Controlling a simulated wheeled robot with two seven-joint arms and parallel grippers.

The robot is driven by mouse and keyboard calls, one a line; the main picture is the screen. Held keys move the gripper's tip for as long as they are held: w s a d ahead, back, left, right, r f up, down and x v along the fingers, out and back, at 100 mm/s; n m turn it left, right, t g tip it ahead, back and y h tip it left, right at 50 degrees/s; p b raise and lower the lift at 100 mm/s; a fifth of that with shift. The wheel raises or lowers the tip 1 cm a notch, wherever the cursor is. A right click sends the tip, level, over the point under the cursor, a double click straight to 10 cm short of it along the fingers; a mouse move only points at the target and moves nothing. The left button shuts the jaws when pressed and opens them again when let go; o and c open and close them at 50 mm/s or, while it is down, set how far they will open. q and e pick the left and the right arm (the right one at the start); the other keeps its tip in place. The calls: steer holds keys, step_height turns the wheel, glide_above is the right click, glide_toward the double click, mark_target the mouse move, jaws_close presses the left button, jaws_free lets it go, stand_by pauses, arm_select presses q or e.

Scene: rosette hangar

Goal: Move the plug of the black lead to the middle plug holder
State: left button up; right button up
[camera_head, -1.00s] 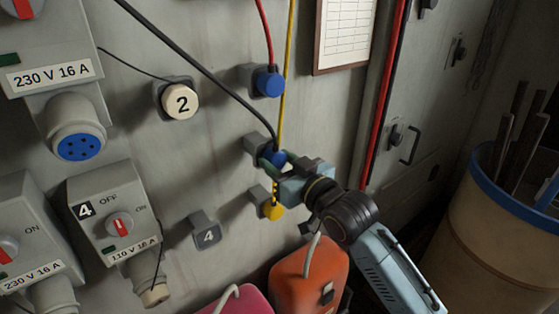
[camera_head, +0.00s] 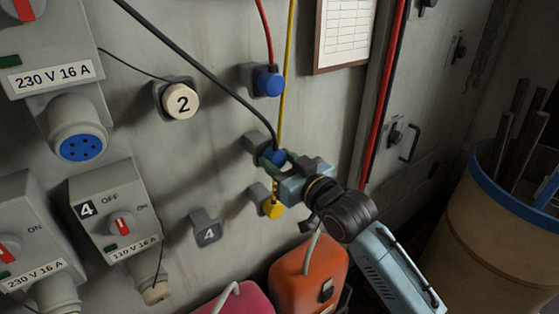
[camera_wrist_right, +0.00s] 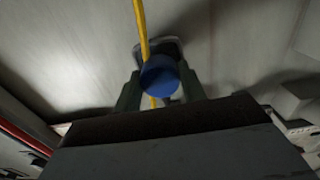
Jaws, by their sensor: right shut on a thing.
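The black lead (camera_head: 200,68) hangs in from the upper left and ends at a blue plug (camera_head: 275,156) at the middle plug holder (camera_head: 254,144). My right gripper (camera_head: 278,160) is shut on this plug. In the right wrist view, the blue plug (camera_wrist_right: 159,76) sits between the two fingers, with the grey holder (camera_wrist_right: 173,46) just behind it. Whether the plug is fully seated cannot be told. The yellow lead (camera_head: 284,80) runs down close by the plug and passes behind it in the wrist view. My left gripper is out of view.
The upper holder bears a blue plug (camera_head: 269,83) on a red lead (camera_head: 265,30). The lower one bears a yellow plug (camera_head: 272,208). A white plug marked 2 (camera_head: 181,101) and an empty holder marked 4 (camera_head: 206,231) are at left. A barrel (camera_head: 500,230) stands at right.

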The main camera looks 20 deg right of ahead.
steer(key=shift+p, duration=0.35)
steer(key=shift+w+a, duration=0.15)
steer(key=shift+w, duration=0.3)
steer(key=o, duration=1.4)
